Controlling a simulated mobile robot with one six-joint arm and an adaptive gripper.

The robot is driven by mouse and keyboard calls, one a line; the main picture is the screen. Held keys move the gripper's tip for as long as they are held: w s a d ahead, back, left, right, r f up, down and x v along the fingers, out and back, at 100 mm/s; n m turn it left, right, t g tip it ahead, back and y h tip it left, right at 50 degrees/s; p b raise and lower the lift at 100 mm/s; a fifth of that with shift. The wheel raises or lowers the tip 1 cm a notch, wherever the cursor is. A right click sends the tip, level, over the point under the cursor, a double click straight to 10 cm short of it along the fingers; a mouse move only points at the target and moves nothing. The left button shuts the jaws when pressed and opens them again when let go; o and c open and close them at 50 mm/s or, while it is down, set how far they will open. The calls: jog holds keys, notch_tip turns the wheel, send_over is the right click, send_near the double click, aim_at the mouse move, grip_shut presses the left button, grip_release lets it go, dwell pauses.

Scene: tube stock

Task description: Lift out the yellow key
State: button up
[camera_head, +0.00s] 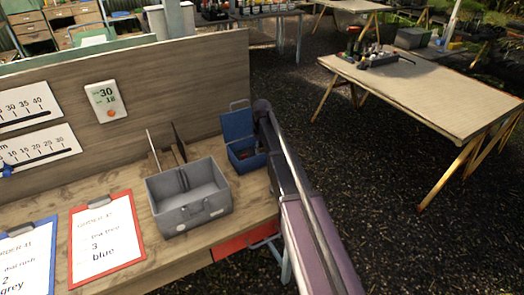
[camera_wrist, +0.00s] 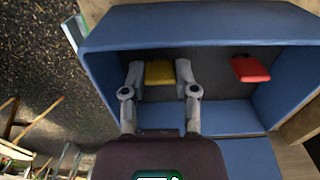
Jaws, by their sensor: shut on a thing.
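The yellow key (camera_wrist: 160,73) shows in the wrist view as a yellow block between my gripper's two fingers. My gripper (camera_wrist: 160,82) is shut on it, inside the blue box (camera_wrist: 200,26). How high the key is above the box floor I cannot tell. In the head view the blue box (camera_head: 238,125) stands open at the right end of the workbench, its lid raised. My arm hides part of it there, and my gripper and the yellow key are hidden.
A red key (camera_wrist: 250,69) lies in the box, right of my gripper. A grey bin (camera_head: 186,216) stands left of the box. Clipboards (camera_head: 103,280) lie on the bench (camera_head: 165,267). A wooden panel (camera_head: 200,80) rises behind. Open ground lies to the right.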

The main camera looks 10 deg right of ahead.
jog(key=shift+r, duration=0.1)
notch_tip(320, 180, up, 10)
jog(key=p, duration=0.9)
jog(key=shift+p, duration=0.4)
dwell(0.3)
